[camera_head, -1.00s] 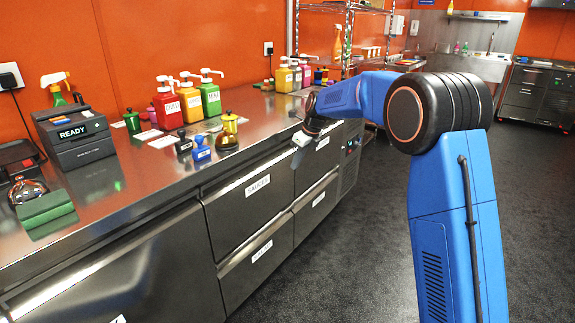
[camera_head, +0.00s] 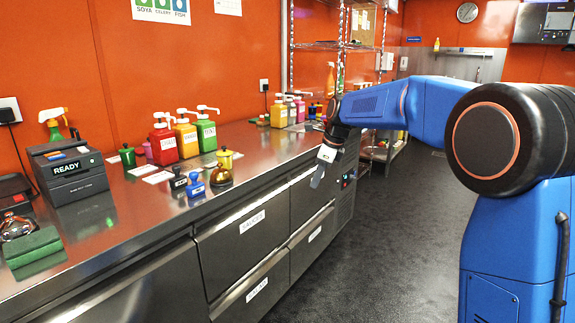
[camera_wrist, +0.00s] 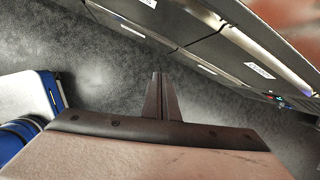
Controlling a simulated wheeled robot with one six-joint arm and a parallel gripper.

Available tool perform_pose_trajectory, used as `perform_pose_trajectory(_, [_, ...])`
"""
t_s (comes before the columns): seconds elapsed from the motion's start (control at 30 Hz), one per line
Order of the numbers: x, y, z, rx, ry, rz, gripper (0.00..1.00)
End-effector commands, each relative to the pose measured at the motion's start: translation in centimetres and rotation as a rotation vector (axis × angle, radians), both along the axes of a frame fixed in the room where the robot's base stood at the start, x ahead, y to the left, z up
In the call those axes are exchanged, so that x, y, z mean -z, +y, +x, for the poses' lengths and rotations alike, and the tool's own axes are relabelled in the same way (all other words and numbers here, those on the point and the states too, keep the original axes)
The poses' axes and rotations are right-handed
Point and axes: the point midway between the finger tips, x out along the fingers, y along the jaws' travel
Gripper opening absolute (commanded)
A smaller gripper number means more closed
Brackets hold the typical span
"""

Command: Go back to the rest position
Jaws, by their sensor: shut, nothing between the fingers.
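My gripper (camera_head: 318,180) hangs at the end of my blue arm, pointing down, in front of the counter's drawer fronts near its far end. In the wrist view my gripper's fingers (camera_wrist: 161,95) are together with nothing between them. Below them is the dark speckled floor (camera_wrist: 95,70), with the drawer fronts along the top and right. My gripper appears clear of the counter and holds nothing.
The steel counter (camera_head: 135,215) runs along the left. Wire shelving (camera_head: 340,45) stands beyond. The floor (camera_head: 400,220) to the right is clear.

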Motion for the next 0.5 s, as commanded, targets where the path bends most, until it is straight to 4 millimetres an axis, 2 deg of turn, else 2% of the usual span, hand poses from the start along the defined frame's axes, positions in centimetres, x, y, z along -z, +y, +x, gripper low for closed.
perform_pose_trajectory(0.03, [-0.7, -1.0, -1.7, -0.046, -0.022, -0.019, 0.00])
perform_pose_trajectory(0.2, [-2.0, -3.9, -6.9, -0.232, -0.091, -0.101, 0.00])
perform_pose_trajectory(0.5, [-2.7, -8.6, -16.5, -0.560, -0.196, -0.252, 0.00])
